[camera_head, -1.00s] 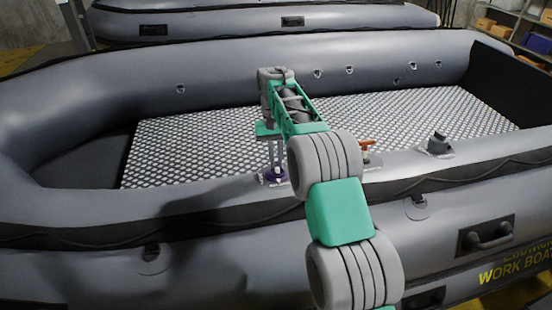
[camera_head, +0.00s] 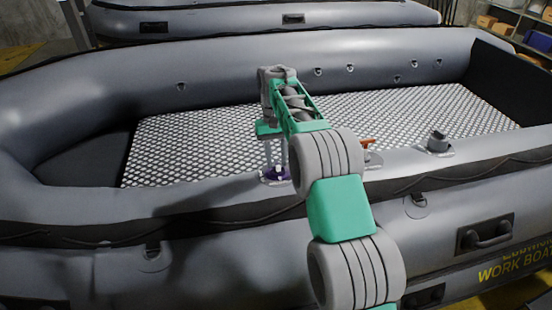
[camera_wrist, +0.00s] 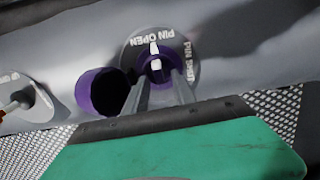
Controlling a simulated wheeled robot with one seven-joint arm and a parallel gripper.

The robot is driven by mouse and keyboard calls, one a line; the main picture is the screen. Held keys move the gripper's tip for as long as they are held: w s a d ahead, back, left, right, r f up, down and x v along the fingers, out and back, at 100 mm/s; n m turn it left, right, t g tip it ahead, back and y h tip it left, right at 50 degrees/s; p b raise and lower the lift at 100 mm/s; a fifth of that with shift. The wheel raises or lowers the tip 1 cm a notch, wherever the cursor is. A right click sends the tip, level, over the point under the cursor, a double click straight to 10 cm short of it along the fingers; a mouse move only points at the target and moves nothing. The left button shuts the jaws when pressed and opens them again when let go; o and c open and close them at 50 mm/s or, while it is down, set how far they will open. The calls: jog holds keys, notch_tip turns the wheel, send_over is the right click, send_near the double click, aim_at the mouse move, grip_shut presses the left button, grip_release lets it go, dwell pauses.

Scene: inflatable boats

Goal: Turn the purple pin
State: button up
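The purple pin (camera_wrist: 157,68) sits in a round grey plate lettered "PIN OPEN" and "PIN SHUT" in the wrist view. A white mark on the pin lies almost in line with a white mark on its upper edge, between the two words and nearer "PIN OPEN". A purple cup-shaped cap (camera_wrist: 101,92) with a dark opening is beside the plate on the left. My gripper (camera_wrist: 162,76) has its two fingers apart, with tips at the near sides of the pin; contact is unclear. In the head view, my gripper (camera_head: 275,172) points down over the purple part on the boat's near tube.
An orange-handled fitting (camera_head: 367,144) and a dark grey valve (camera_head: 438,142) stand on the near tube (camera_head: 480,155) to the right. The patterned boat floor (camera_head: 190,145) is clear behind. Another boat (camera_head: 230,20) lies at the back.

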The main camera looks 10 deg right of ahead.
jog(key=shift+r, duration=0.1)
notch_tip(320, 180, up, 8)
jog(key=w, duration=0.1)
jog(key=shift+w+f, duration=0.25)
dwell(0.3)
notch_tip(320, 180, up, 4)
jog(key=t+b, duration=0.1)
send_over(279, 166)
jog(key=s+r+t+b, duration=0.1)
jog(key=s+t, duration=0.1)
jog(key=s, duration=0.6)
jog(key=s+f+t+b, duration=0.1)
jog(key=s+f+t, duration=0.1)
jog(key=s+f, duration=0.3)
jog(key=s+f+t+b, duration=0.1)
jog(key=s+f, duration=0.3)
jog(key=s, duration=0.7)
jog(key=shift+s+f+t, duration=0.25)
jog(key=shift+f+t, duration=0.15)
